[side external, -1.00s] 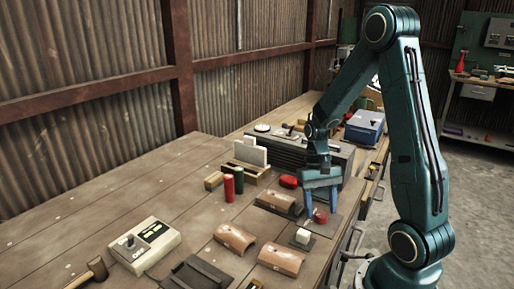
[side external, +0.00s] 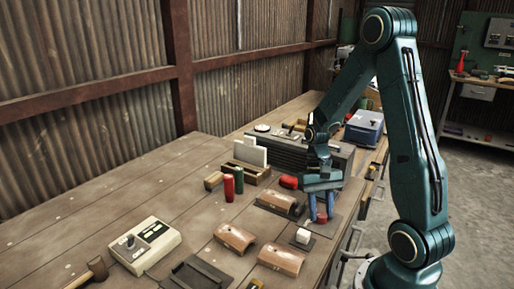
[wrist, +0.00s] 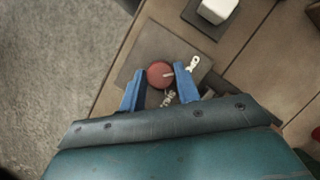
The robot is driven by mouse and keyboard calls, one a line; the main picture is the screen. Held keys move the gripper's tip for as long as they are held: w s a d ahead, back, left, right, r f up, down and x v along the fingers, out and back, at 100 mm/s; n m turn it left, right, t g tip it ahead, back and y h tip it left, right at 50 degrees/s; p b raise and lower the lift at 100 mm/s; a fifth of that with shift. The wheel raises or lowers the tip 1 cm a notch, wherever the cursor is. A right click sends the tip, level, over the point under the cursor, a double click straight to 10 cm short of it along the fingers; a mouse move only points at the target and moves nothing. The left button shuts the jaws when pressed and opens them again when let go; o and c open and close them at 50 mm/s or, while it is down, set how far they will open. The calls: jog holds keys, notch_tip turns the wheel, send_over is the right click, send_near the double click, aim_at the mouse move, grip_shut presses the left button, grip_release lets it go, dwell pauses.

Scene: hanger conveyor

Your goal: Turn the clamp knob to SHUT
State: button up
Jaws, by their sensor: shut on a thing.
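The clamp knob is a round red knob (wrist: 160,74) with a pale pointer line toward the right in the wrist view. It sits on a dark square plate (wrist: 137,58). Pale lettering (wrist: 168,98), partly hidden by my gripper, lies below the knob, and a pale tag (wrist: 193,64) lies to its upper right. My gripper (side external: 321,217) points down with its blue fingers shut on the knob, one on each side. In the side view the knob shows only as a bit of red between the fingers.
A white block (side external: 303,236) stands on a dark plate close to the knob. Brown curved pieces (side external: 282,260) lie nearby, and a red rounded object (side external: 288,182) lies behind. A control box (side external: 146,245) stands at the left. The table edge is close beside the knob plate.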

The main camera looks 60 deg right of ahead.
jog(key=shift+m, duration=0.3)
jog(key=m+t, duration=0.1)
jog(key=m, duration=0.2)
jog(key=shift+s+d+y, duration=0.1)
jog(key=shift+y, duration=0.2)
jog(key=m+t, duration=0.2)
jog(key=m, duration=0.3)
jog(key=shift+s, duration=0.1)
jog(key=m+t, duration=0.1)
jog(key=m, duration=0.3)
jog(key=shift+s+t, duration=0.15)
jog(key=shift+t, duration=0.25)
jog(key=m, duration=0.2)
jog(key=m+t, duration=0.1)
jog(key=m, duration=0.2)
jog(key=shift+t+h, duration=0.3)
jog(key=shift+h, duration=0.1)
jog(key=o, duration=1)
jog(key=shift+c, duration=0.2)
